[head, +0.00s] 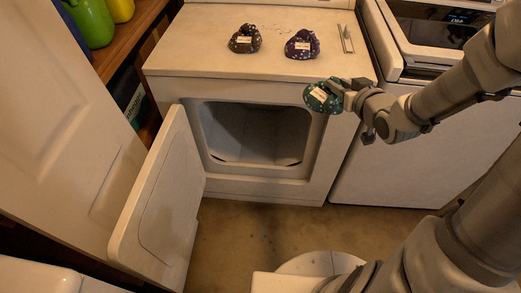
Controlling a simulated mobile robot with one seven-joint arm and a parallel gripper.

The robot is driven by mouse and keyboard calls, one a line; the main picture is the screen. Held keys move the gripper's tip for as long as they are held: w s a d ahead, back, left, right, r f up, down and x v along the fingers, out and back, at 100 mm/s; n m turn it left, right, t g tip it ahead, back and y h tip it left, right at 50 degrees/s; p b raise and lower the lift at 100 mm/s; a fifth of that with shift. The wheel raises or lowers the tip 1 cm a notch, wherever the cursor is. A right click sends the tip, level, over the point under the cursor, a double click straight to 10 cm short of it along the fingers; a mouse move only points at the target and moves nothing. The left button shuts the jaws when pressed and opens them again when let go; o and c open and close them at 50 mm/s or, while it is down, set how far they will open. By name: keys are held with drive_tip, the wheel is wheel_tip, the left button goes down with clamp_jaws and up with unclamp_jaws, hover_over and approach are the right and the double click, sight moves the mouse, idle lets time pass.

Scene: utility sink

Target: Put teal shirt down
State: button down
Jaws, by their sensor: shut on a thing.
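The teal shirt (321,97) is a small crumpled dark teal bundle with a pale label. My gripper (336,91) is shut on its right side. In the head view the shirt appears in front of the dryer's face, at the upper right of the open door hole. I cannot tell its exact distance from the dryer. The dryer top (200,45) is a white, flat surface just above the shirt in the picture. The fingertips are partly hidden by the cloth.
A brown bundle (245,39) and a purple bundle (302,44) lie on the dryer top, with small metal items (346,39) at its right. The dryer door (160,205) hangs open at the left. A washer (430,45) stands at the right. Bottles (92,22) sit on a wooden shelf.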

wheel_tip(320, 180, down, 21)
drive_tip(key=b, duration=1.7)
drive_tip(key=shift+a+r+b, duration=0.15)
drive_tip(key=shift+b, duration=0.2)
drive_tip(key=shift+r, duration=0.1)
